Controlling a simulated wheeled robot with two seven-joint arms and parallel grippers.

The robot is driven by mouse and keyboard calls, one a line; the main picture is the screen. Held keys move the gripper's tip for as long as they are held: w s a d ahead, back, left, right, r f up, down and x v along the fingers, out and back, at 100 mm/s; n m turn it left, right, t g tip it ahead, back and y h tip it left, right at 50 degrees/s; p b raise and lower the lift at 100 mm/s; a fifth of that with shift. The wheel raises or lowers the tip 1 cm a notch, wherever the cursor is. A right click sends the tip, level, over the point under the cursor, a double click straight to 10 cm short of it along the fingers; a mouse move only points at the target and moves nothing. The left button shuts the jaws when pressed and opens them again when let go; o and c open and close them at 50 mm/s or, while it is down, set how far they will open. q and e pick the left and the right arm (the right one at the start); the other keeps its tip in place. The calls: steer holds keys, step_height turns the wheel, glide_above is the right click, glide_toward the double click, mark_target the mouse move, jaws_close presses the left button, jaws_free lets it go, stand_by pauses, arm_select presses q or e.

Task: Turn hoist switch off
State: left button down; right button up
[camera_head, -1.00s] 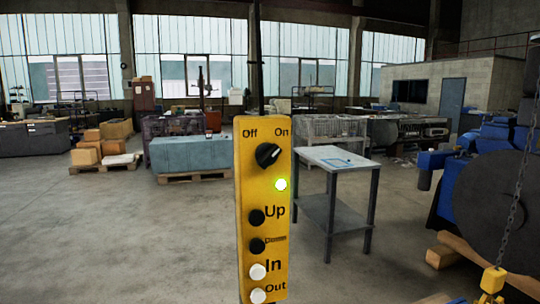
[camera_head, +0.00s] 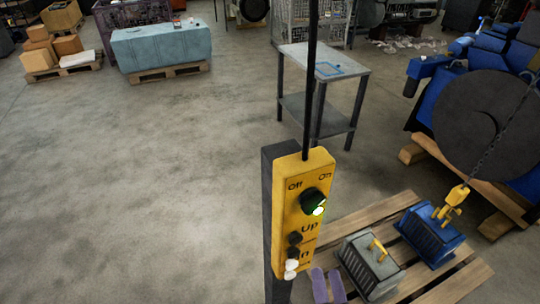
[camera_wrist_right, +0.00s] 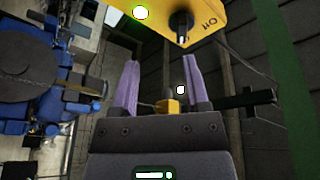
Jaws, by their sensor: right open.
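The yellow hoist control box (camera_head: 290,225) hangs from a black cable in the middle of the head view. My right gripper (camera_head: 328,287) shows purple fingers at the bottom, just right of the box's lower end. My left gripper does not show.
A wooden pallet (camera_head: 375,213) with a grey part (camera_head: 370,265) and a blue part (camera_head: 430,236) lies behind the right gripper. A yellow hook (camera_head: 457,197) hangs on a chain. A small table (camera_head: 345,60) stands behind the box.

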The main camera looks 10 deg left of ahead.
steer(key=t, duration=0.1)
glide_toward(316, 207)
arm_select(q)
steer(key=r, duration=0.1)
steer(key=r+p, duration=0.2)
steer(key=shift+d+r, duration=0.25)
arm_select(e)
steer(key=shift+m, duration=0.3)
steer(key=x, duration=0.8)
steer(key=shift+w+a, duration=0.1)
steer(key=shift+w, duration=0.25)
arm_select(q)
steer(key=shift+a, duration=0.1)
arm_select(e)
jaws_close()
